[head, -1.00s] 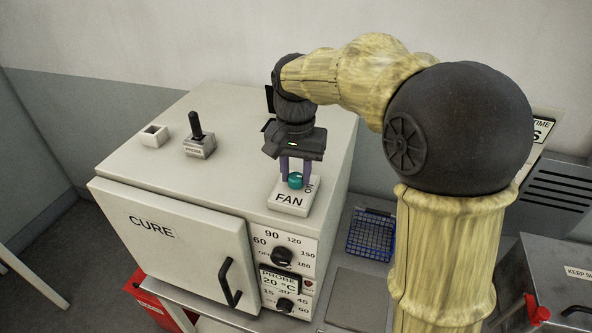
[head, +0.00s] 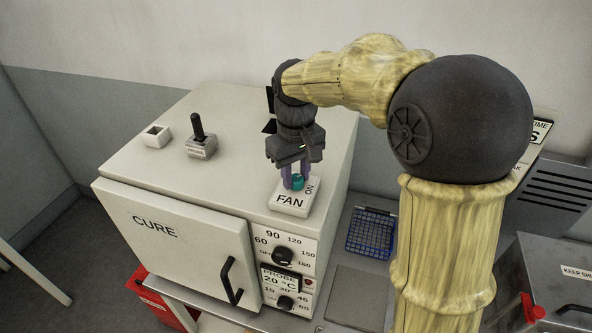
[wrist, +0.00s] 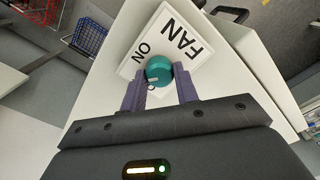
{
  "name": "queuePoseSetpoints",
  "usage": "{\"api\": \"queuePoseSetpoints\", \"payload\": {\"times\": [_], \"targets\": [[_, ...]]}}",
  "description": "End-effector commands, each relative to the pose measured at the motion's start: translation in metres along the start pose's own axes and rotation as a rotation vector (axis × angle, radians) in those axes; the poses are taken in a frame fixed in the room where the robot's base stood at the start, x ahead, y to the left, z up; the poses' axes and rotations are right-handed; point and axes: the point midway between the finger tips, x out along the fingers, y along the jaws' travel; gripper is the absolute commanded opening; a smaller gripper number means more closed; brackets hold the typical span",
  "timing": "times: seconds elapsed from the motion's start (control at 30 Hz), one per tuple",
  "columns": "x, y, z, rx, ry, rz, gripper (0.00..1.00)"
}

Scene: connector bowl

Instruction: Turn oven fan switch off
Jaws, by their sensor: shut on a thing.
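The oven (head: 175,235), marked CURE, is a pale box with a shut door. On its top near the front right edge is a white switch block (head: 290,204) lettered FAN and ON, with a teal knob (head: 297,182) on it. My gripper (head: 295,181) points down from above with its purple fingers shut on the knob. In the wrist view the teal knob (wrist: 159,71) sits between the fingertips, in front of the FAN label (wrist: 180,38). The fingers hide part of the lettering beside the knob.
A black-handled probe switch (head: 200,140) and a small white socket block (head: 157,136) stand left on the oven top. Dials (head: 283,256) are on the front panel. A blue wire basket (head: 371,234) stands right of the oven.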

Motion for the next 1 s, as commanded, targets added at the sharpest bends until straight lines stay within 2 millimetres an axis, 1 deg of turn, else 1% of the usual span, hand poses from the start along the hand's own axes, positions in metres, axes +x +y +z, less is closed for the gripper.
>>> {"api": "queuePoseSetpoints", "payload": {"times": [0.3,0.6,0.8,1.0], "targets": [[-0.0020,0.0004,-0.0002,-0.299,0.001,0.000,0.07],[-0.0019,0.0004,-0.0002,-0.539,0.002,0.002,0.07],[-0.0016,0.0006,-0.0001,-0.633,0.002,0.002,0.07],[-0.0013,0.0006,-0.0002,-0.671,0.002,0.003,0.07]]}}
